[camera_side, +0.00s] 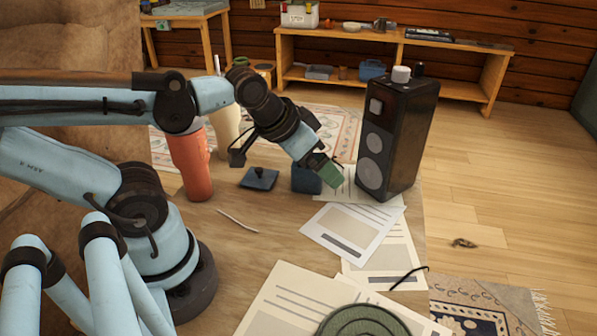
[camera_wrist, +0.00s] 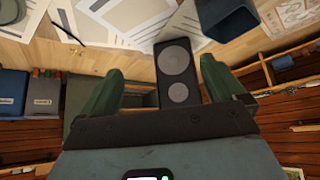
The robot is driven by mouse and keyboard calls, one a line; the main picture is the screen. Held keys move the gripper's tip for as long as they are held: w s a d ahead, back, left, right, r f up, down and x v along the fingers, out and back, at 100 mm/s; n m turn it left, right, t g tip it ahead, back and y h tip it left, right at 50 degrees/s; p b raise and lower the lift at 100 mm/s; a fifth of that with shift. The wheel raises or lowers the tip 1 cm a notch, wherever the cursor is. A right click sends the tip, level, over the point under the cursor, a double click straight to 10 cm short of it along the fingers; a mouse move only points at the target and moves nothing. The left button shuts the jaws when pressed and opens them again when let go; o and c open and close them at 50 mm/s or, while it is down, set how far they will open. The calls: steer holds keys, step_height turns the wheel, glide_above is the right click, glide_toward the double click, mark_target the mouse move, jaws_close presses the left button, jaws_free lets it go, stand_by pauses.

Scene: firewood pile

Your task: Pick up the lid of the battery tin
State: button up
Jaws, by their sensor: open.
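The lid (camera_side: 259,179) is a dark blue square plate with a small knob on top. It lies flat on the table, left of and apart from the battery tin. The battery tin (camera_side: 306,178) is a dark blue box standing upright; in the wrist view it looks open-topped at the upper right (camera_wrist: 226,18). My gripper (camera_side: 328,172) is at the tin's right in the side view, its green fingers partly overlapping the tin. In the wrist view my gripper (camera_wrist: 158,60) has its fingers wide apart with nothing held. The lid does not show in the wrist view.
A tall black speaker (camera_side: 398,140) stands right of the tin. An orange tumbler (camera_side: 189,163) stands left of the lid. Printed papers (camera_side: 352,231) cover the table's right side. A green coiled thing (camera_side: 362,322) is at the front. The table left of the papers is mostly clear.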

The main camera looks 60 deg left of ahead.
steer(key=shift+a, duration=0.1)
steer(key=n+g, duration=0.7)
steer(key=n, duration=0.2)
glide_above(259, 169)
step_height(259, 169, down, 2)
step_height(259, 169, down, 7)
steer(key=shift+s+r, duration=0.1)
steer(key=shift+r, duration=0.1)
steer(key=shift+f, duration=2.55)
steer(key=c, duration=0.9)
